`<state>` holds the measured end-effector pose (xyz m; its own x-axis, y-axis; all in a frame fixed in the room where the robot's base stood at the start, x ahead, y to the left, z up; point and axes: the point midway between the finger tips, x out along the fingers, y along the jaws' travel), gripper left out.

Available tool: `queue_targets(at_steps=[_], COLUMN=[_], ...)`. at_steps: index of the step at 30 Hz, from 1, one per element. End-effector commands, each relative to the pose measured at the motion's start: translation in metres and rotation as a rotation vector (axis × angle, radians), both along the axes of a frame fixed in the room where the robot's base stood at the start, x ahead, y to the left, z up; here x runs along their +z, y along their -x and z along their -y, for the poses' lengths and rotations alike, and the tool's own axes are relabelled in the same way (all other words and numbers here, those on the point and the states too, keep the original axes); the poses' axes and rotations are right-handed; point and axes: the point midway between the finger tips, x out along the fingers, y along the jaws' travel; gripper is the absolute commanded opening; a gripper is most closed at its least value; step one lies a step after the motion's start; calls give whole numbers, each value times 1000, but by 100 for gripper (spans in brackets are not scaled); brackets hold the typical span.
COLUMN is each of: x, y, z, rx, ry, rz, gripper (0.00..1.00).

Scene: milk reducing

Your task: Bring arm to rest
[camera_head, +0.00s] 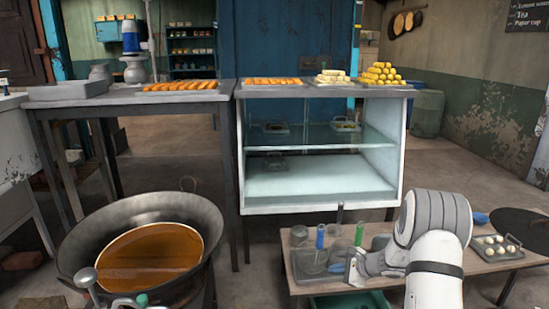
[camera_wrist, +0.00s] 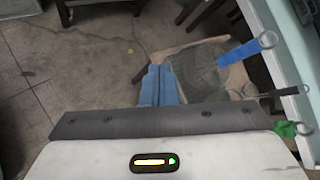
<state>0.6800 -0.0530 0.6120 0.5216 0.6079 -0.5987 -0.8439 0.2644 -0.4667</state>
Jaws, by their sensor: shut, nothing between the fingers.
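My arm reaches in from the lower right in the head view, with my gripper (camera_head: 338,267) pointing left over the low wooden table (camera_head: 300,287). In the wrist view my gripper's blue fingers (camera_wrist: 160,85) are together, with nothing seen between them. A blue-handled utensil (camera_head: 320,237) and a green-handled utensil (camera_head: 359,235) stand upright just beyond the gripper. The blue handle also shows in the wrist view (camera_wrist: 240,52), right of the fingers.
A large pan (camera_head: 205,215) of brown liquid stands at the left. A glass display case (camera_head: 318,205) stands behind the low table. A tray with white balls (camera_head: 484,254) and a dark round lid (camera_head: 525,228) are right of my arm. Floor shows between pan and table.

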Motion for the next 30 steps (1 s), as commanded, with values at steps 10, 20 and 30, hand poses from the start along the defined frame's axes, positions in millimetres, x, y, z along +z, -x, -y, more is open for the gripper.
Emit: queue_targets(at_steps=[10, 20, 30], x=[192, 314, 396], y=[105, 229, 341], z=[-71, -91, -71], rx=[497, 922, 1286], ry=[312, 653, 1034], rz=[112, 202, 266], gripper=[0, 0, 0])
